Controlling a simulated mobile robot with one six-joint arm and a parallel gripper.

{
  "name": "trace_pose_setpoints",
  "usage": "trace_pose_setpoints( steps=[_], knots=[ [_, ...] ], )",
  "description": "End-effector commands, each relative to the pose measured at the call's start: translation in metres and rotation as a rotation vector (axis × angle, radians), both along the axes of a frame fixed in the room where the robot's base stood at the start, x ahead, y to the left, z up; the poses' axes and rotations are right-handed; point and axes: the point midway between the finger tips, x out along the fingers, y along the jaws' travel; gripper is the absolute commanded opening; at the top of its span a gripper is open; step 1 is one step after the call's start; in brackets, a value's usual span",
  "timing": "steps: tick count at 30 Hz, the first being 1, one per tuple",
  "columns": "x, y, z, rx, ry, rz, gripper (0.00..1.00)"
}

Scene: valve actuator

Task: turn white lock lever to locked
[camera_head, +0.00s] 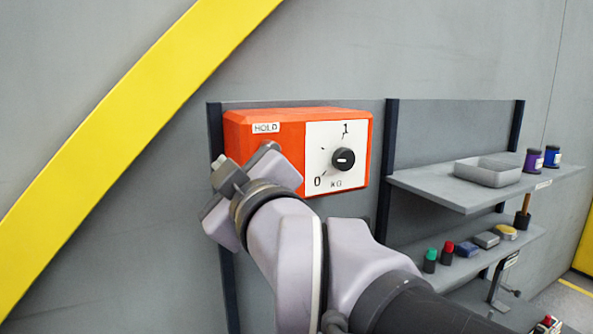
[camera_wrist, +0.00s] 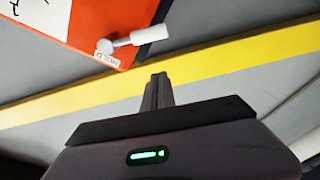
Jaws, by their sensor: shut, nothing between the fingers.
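The white lock lever (camera_wrist: 145,36) shows in the wrist view on the orange box (camera_wrist: 112,22). Its round pivot end sits beside a small HOLD label, and its handle points right, past the box's edge. My gripper (camera_wrist: 158,82) is shut and empty, with its fingertips below the lever in that view and apart from it. In the head view, my gripper and wrist cover the lower left of the orange box (camera_head: 285,117), below the HOLD label (camera_head: 266,128). A small pale end beside my gripper there may be the lever; I cannot tell.
The box carries a white dial plate with a black knob (camera_head: 343,159), right of my wrist. Shelves to the right hold a grey tray (camera_head: 488,171), spools (camera_head: 534,160) and several small items. A yellow diagonal band (camera_head: 130,110) crosses the grey wall at left.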

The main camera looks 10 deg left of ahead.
Motion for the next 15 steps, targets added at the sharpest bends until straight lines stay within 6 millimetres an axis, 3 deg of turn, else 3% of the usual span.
trace_pose_setpoints(
  steps=[8, 15],
  knots=[
    [0.050, 0.034, 0.005, -0.004, 0.002, 0.001, 0.00],
    [0.051, 0.008, -0.021, -0.004, -0.001, -0.002, 0.00]
  ],
)
